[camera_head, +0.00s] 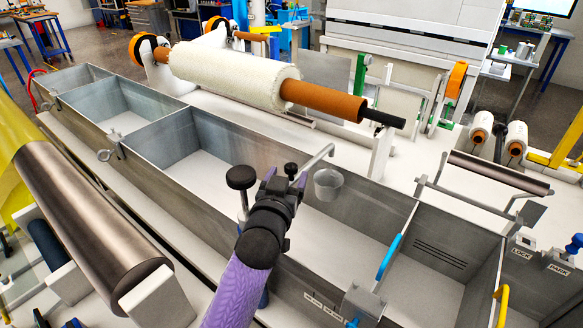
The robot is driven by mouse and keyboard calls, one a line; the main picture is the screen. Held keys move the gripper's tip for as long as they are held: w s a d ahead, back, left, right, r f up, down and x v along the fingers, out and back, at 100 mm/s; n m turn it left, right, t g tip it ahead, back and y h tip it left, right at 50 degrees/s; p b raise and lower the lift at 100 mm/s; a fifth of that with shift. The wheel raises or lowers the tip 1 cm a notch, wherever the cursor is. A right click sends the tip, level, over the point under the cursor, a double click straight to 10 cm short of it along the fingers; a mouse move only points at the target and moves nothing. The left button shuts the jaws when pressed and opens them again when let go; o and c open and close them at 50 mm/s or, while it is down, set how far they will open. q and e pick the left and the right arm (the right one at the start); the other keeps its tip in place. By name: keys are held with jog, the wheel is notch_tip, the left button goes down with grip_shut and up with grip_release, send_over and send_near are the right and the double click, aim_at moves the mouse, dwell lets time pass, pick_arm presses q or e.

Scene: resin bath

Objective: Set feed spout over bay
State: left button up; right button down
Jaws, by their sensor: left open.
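The feed spout (320,158) is a thin grey bent pipe above the long grey bath (120,165). Its tip points right, over a small grey cup (327,186) hanging inside a middle bay (345,232). My left gripper (280,172), black on a purple-sleeved arm, is open at the near end of the pipe; it hides the pipe's base, and I cannot tell if it touches. A black round knob (241,177) on a post stands just left of the gripper. My right gripper is not in view.
A white roll (230,75) on an orange core spans above the far side. A large metal roller (90,220) lies at near left. Blue (388,257) and yellow (501,305) handles stand at the right bays. Walls divide the bath into several bays.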

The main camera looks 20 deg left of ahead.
aim_at(290, 172)
pick_arm(q)
jog(key=shift+w+a, duration=0.1)
jog(key=shift+w, duration=1.6)
grip_shut()
